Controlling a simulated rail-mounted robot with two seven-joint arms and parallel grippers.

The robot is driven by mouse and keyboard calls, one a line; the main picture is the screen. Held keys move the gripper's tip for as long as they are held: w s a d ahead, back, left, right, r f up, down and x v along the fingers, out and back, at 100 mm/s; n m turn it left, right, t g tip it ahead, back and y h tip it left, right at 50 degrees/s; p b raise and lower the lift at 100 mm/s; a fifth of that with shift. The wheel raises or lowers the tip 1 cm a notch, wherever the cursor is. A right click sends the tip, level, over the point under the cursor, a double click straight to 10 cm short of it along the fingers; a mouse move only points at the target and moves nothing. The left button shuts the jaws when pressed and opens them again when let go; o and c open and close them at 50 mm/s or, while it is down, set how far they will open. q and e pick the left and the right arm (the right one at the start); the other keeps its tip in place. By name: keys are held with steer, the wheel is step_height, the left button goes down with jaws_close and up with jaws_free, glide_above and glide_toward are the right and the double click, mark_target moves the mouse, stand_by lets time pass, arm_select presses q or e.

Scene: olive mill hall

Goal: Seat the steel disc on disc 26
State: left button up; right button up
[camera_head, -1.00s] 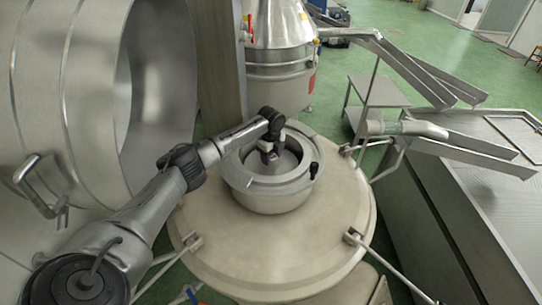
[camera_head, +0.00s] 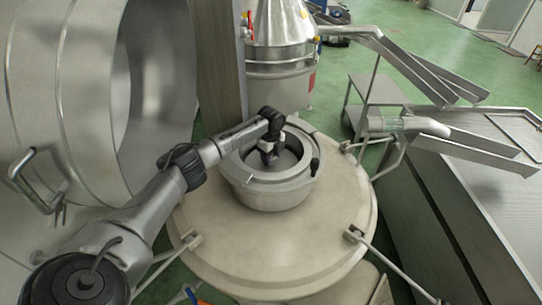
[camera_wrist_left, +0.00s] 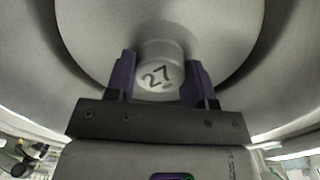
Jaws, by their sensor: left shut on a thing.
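The steel disc (camera_wrist_left: 215,45) is a wide grey cone with a short central knob marked 27, seen close up in the left wrist view. My left gripper (camera_wrist_left: 160,75) is shut on that knob, with a purple finger on each side. In the head view my left gripper (camera_head: 268,154) reaches down inside the round metal bowl (camera_head: 236,172), and part of the disc (camera_head: 287,161) shows beside it. No disc marked 26 can be made out. Whether the held disc touches anything beneath it cannot be told. My right gripper is not in view.
The bowl sits in a wide cream round housing (camera_head: 270,245) with clamp arms around its edge. A large steel drum (camera_head: 85,100) is at left, and a metal tank (camera_head: 480,200) with chutes is at right.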

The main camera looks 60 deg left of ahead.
arm_select(q)
steer(key=shift+f, duration=0.4)
steer(key=o, duration=1.2)
steer(key=shift+c, duration=0.2)
steer(key=shift+o, duration=0.6)
step_height(320, 180, up, 14)
steer(key=b, duration=0.2)
steer(key=shift+b, duration=0.35)
steer(key=shift+f, duration=0.1)
